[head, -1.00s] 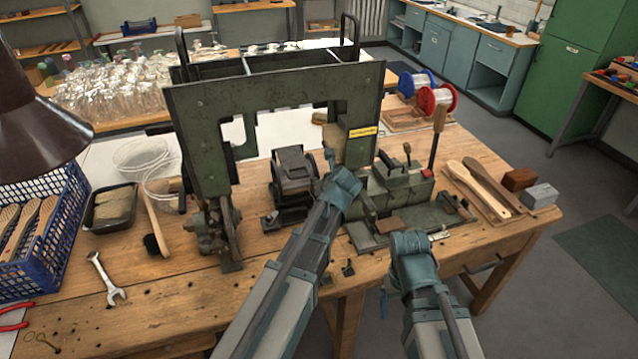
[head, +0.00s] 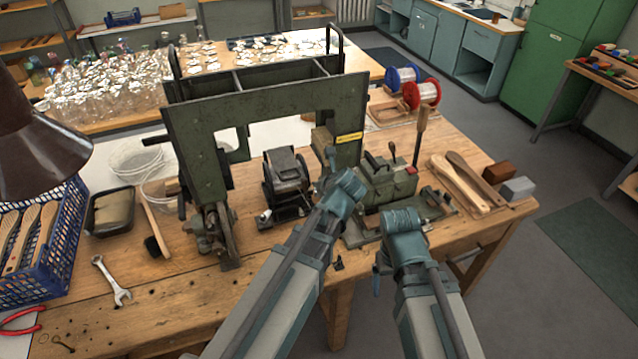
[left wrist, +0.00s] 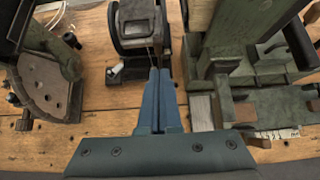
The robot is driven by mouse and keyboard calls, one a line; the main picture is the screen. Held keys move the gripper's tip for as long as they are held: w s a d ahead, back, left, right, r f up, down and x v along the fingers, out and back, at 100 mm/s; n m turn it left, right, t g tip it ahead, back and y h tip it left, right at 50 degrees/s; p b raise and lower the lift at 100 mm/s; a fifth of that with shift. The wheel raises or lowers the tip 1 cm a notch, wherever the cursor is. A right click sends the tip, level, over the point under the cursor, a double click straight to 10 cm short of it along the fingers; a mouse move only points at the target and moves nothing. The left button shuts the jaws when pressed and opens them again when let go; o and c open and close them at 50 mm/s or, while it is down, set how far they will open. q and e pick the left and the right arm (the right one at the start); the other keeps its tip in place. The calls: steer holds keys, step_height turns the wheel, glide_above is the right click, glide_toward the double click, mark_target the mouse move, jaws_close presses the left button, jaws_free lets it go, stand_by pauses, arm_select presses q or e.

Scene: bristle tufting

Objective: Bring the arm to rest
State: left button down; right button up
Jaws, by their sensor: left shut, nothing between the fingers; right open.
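My left arm reaches in over the bench. Its gripper (head: 331,158) is in front of the green frame, just right of the dark roller machine (head: 287,178). In the left wrist view its blue fingers (left wrist: 158,85) are shut with nothing between them, pointing at that machine (left wrist: 135,25). My right gripper (head: 402,228) is open, lower and to the right, near the bench's front edge and in front of the green fixture (head: 385,185). Its fingertips are hard to make out. I see nothing held in it.
The tall green frame (head: 265,108) stands mid-bench. A blue basket (head: 62,250), a tray (head: 108,212), a brush (head: 157,225) and a wrench (head: 112,280) lie left. Paddles (head: 460,185), blocks (head: 517,188) and spools (head: 420,93) are at right. Open floor lies right of the bench.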

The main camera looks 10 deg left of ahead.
stand_by(0.3)
arm_select(q)
steer(key=s+d+f+n+g+h, duration=0.1)
steer(key=s+d+f+n+g, duration=0.1)
steer(key=s+n, duration=0.5)
steer(key=s+d+f+n+g+h, duration=0.1)
steer(key=s+d+f+n+g, duration=0.2)
steer(key=n, duration=0.7)
steer(key=s+d+f+n+g+h, duration=0.2)
steer(key=s+d+n, duration=0.4)
steer(key=s, duration=0.5)
steer(key=shift+s+f+n+g, duration=0.15)
steer(key=shift+s+n+g, duration=0.25)
steer(key=shift+n+g, duration=0.55)
steer(key=shift+d+n+t, duration=0.1)
steer(key=shift+n+t, duration=0.15)
